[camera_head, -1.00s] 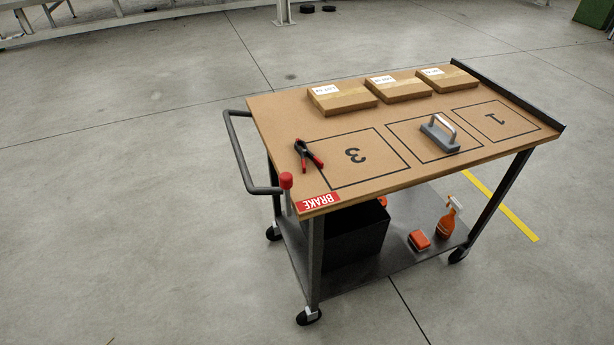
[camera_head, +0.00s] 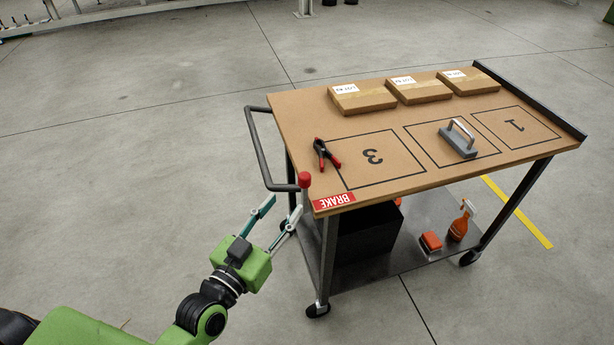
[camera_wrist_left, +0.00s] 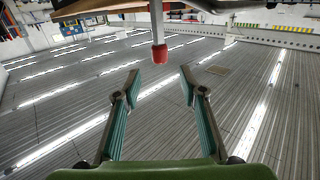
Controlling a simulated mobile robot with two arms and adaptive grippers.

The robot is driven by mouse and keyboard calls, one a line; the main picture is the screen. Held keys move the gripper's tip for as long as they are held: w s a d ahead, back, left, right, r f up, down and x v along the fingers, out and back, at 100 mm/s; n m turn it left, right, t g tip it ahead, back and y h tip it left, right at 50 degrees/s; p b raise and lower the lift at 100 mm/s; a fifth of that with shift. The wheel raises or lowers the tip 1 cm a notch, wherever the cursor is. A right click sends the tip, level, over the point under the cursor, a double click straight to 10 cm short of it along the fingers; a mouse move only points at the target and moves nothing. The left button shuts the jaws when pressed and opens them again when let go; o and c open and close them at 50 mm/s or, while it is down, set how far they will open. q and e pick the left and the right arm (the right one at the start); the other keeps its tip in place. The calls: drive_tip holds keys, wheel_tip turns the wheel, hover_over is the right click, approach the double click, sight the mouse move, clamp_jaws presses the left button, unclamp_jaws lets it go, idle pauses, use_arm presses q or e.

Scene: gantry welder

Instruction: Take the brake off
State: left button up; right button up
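The brake lever is a short upright rod with a red knob (camera_head: 304,180) at the cart's near left corner, beside the red BRAKE label (camera_head: 334,200). My left gripper (camera_head: 284,214) is open and empty, a little below and left of the knob, its two teal fingers apart and pointing toward the lever. In the left wrist view the red knob (camera_wrist_left: 159,57) shows ahead of the open fingers (camera_wrist_left: 159,78), centred between them and not touching. The lower part of the lever is partly hidden at the cart corner. My right gripper is not in view.
The cart's dark push handle (camera_head: 262,150) juts out left of the knob. On the cart top (camera_head: 400,177) lie a red-black clamp (camera_head: 325,155), a grey block with a handle (camera_head: 458,139) and boxes (camera_head: 362,97). A spray bottle (camera_head: 461,222) stands below. Floor at left is clear.

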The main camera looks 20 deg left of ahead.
sight(301, 183)
use_arm(q)
drive_tip(key=w, duration=0.3)
drive_tip(key=w+d+p, duration=0.1)
drive_tip(key=w, duration=0.3)
drive_tip(key=w+d, duration=0.1)
drive_tip(key=w, duration=0.2)
drive_tip(key=shift+w+p, duration=0.35)
drive_tip(key=shift+p, duration=0.05)
drive_tip(key=shift+f, duration=0.1)
clamp_jaws()
